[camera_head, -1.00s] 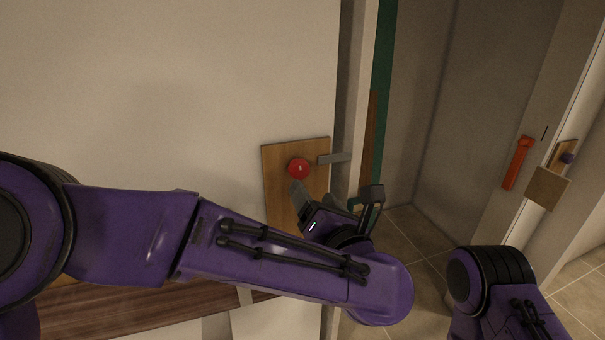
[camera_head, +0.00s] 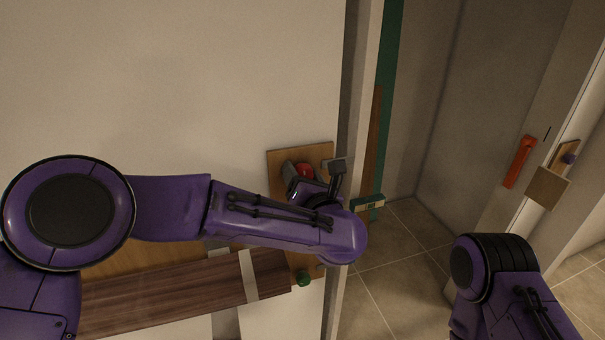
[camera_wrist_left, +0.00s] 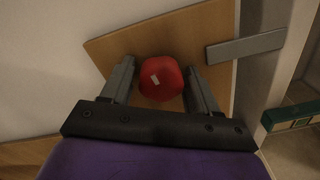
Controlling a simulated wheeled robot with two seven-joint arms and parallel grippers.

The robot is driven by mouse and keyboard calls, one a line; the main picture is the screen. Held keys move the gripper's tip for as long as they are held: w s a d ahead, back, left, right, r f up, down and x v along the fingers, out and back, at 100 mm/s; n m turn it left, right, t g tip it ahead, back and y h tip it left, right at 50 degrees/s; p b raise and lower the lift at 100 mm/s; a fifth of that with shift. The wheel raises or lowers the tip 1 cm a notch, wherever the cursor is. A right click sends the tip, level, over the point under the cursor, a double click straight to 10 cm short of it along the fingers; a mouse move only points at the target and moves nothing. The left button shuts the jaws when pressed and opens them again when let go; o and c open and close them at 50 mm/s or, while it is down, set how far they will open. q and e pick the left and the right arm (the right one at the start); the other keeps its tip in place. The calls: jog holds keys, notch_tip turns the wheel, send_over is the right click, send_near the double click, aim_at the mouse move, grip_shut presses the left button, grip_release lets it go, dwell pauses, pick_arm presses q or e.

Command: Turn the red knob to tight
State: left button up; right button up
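The red knob (camera_head: 305,171) sits on a wooden plate (camera_head: 285,157) on the pale wall, partly hidden by my gripper in the head view. In the left wrist view the knob (camera_wrist_left: 161,78) is round with a small pale mark and lies between my left gripper's fingers. My left gripper (camera_head: 314,175) is open, one finger on each side of the knob; the wrist view shows the gripper (camera_wrist_left: 160,85) with a small gap at the left finger, and the right finger close to the knob. My right arm shows at the lower right; its gripper is out of view.
A grey bar (camera_wrist_left: 246,46) sticks out beside the knob at the plate's right edge. A green box-like piece (camera_head: 368,204) is right of the wall edge. A dark wooden board (camera_head: 180,295) and green knob (camera_head: 303,279) are below. A red handle (camera_head: 519,162) is far right.

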pick_arm(q)
jog(key=c, duration=0.7)
jog(key=shift+f+m+b, duration=0.25)
jog(key=shift+m+b, duration=0.15)
jog(key=shift+b, duration=0.4)
jog(key=shift+m, duration=0.3)
jog(key=shift+r, duration=0.15)
jog(key=shift+c, duration=0.2)
jog(key=o, duration=1)
jog(key=shift+a+r, duration=0.1)
jog(key=shift+o, duration=0.2)
jog(key=shift+s, duration=0.1)
